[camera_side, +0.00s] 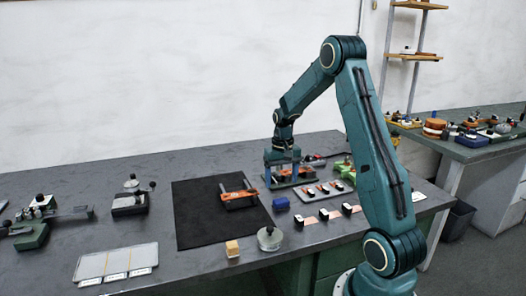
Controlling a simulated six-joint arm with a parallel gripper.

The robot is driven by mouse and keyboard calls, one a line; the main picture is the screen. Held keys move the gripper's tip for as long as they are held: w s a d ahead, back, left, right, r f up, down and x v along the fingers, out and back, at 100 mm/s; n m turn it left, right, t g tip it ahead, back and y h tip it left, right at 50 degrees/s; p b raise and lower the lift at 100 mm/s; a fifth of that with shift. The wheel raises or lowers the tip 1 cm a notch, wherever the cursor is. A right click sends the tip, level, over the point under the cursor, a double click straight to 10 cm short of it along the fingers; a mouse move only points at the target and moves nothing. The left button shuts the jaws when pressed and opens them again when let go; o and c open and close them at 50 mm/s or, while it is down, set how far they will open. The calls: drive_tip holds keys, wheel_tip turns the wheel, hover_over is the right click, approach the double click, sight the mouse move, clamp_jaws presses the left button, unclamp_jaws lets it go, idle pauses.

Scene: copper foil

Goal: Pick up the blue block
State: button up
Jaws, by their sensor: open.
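The blue block (281,204) lies on the grey workbench, just right of the black mat. My gripper (282,178) points down above and behind the block in the picture. Its jaws are open, with one finger on each side, and I see nothing held between them. The fingertips overlap the dark fixtures behind, so their exact height is hard to tell. The block's top and front show clearly, apart from the gripper.
The black mat (198,215) holds an orange and black tool (238,196). A wooden block (232,248) and a round metal piece (269,239) stand near the front edge. A light tray (325,190) and copper-coloured pieces (306,220) lie right of the blue block.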

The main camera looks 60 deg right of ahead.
sight(281, 200)
drive_tip(key=shift+f, duration=1.8)
drive_tip(key=shift+f, duration=2.55)
drive_tip(key=c, duration=1.1)
